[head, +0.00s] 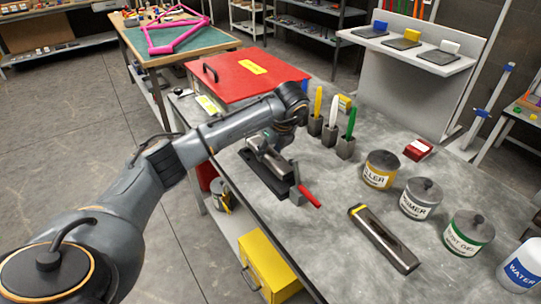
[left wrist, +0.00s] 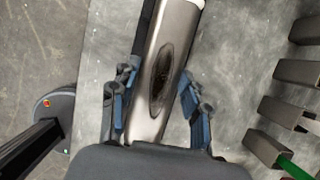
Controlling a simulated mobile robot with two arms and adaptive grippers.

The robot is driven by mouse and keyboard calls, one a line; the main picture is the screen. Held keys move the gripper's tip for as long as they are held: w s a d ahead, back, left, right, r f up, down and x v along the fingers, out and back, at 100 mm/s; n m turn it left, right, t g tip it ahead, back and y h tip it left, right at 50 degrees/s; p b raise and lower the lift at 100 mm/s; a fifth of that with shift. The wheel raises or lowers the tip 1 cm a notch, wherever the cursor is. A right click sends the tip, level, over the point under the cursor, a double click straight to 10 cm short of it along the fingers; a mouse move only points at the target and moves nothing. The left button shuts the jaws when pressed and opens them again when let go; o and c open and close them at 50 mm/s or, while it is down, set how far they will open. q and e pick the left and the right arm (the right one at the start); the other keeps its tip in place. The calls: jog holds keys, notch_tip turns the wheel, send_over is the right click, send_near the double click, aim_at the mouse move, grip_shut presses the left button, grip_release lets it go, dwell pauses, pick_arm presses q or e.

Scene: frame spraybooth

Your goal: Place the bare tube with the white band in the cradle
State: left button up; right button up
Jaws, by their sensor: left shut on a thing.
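The bare metal tube with the white band (left wrist: 178,55) runs through the middle of the left wrist view; it has a dark oval opening, and its white band (left wrist: 197,3) shows at the top edge. My left gripper (left wrist: 157,105) is shut on this tube, with a blue-padded finger on each side. In the head view the gripper (head: 284,135) is over the tube (head: 267,156) at the cradle. The cradle (head: 262,178) is a black base with a red-handled clamp (head: 308,196). The tube lies along and over it; I cannot tell whether it touches. My right gripper is not in view.
Another metal tube with a yellow band (head: 384,240) lies on the bench. Several labelled cans, including filler (head: 380,172), line the right side. Upright holders with a yellow marker (head: 318,103) and others stand behind the cradle. A red case (head: 245,78) lies further back.

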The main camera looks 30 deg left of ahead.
aim_at(272, 155)
pick_arm(q)
jog(key=shift+w+f, duration=0.1)
jog(key=shift+f, duration=0.3)
notch_tip(272, 155, down, 2)
jog(key=shift+f+p, duration=0.1)
jog(key=shift+p, duration=0.6)
jog(key=shift+f, duration=0.25)
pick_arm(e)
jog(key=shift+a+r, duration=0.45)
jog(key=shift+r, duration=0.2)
pick_arm(q)
jog(key=shift+f, duration=0.1)
jog(key=o, duration=1.4)
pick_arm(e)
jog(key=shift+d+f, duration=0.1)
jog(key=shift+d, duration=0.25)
